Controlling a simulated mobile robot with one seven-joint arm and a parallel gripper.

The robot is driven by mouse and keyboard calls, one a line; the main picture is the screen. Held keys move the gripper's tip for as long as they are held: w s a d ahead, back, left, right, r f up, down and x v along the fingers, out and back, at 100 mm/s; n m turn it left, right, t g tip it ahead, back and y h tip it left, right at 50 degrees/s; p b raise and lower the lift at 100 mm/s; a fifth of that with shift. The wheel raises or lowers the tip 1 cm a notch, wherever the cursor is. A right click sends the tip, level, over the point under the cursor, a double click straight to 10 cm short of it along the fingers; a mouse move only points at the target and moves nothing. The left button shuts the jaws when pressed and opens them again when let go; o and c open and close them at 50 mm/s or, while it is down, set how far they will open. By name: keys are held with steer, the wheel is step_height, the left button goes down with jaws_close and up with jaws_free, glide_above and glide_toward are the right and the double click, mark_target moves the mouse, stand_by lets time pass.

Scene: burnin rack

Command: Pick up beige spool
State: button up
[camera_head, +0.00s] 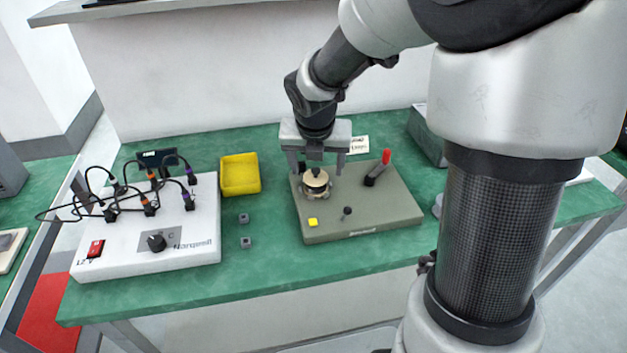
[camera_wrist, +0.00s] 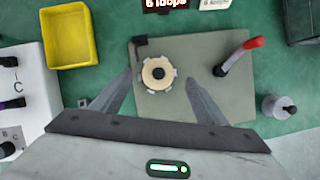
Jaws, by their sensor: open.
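The beige spool (camera_head: 316,182) is a round disc with a notched rim and a dark centre. It sits on the grey-green base plate (camera_head: 375,215), near the plate's back left. It also shows in the wrist view (camera_wrist: 157,73), beyond and between my fingers. My gripper (camera_head: 318,168) is open and points down over the spool, with one finger to each side. In the wrist view my gripper (camera_wrist: 160,92) has its fingers spread wide, and nothing is held between them. I cannot tell the exact height of the fingertips above the plate.
A red-handled lever (camera_head: 383,162) stands on the plate right of the spool. A yellow bin (camera_head: 240,175) and a white box with cables (camera_head: 180,240) are to the left. The green bench front (camera_head: 270,275) is clear.

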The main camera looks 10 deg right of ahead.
mark_target(316, 178)
steer(key=x, duration=0.1)
steer(key=b+x, duration=0.1)
steer(key=x, duration=0.1)
steer(key=b+x, duration=0.1)
steer(key=shift+s+a+f, duration=0.25)
steer(key=shift+s+f, duration=0.05)
steer(key=shift+w+f, duration=0.15)
